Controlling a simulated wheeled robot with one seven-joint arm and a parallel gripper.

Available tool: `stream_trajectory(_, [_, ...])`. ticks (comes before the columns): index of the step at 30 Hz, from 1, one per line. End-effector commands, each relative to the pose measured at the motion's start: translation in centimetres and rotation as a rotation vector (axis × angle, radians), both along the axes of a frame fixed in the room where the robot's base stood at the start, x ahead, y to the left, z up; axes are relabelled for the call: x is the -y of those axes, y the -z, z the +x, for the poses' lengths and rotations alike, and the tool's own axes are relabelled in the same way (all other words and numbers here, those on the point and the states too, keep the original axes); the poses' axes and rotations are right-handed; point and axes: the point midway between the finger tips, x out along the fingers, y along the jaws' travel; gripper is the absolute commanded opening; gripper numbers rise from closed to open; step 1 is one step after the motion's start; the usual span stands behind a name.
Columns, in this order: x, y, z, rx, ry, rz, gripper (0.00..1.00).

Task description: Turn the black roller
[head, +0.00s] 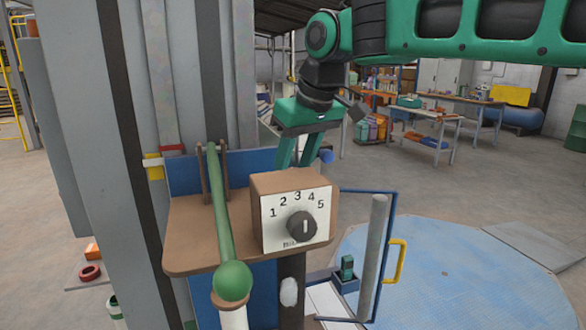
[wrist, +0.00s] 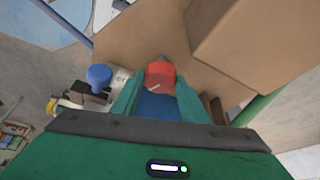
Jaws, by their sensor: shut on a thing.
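My gripper (head: 297,152) points down behind the brown dial box (head: 265,182) in the head view, its fingertips hidden by the box. In the wrist view its green fingers are closed on the sides of a red-orange knob (wrist: 161,74) with a small white mark. The head view does not show this knob. I see no part that is clearly a black roller. A round black dial knob (head: 301,226) sits on the box's white face, numbered 1 to 5, with its pale mark about upright. My gripper is apart from that dial knob.
A green lever (head: 222,215) with a ball end stands left of the box on a brown shelf (head: 190,235). A blue knob (wrist: 98,75) is close left of my fingers. A blue frame with a yellow handle (head: 397,262) stands at right.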

Motion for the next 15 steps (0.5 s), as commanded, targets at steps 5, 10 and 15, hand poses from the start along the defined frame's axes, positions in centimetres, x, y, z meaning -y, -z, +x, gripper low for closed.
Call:
stream_trajectory(5, [0.27, 0.00, 0.26, 0.000, -0.065, 0.000, 0.17])
stream_trajectory(10, [0.31, -0.04, 0.34, 0.000, -0.179, 0.001, 0.17])
stream_trajectory(15, [0.35, -0.08, 0.32, 0.001, -0.248, 0.001, 0.17])
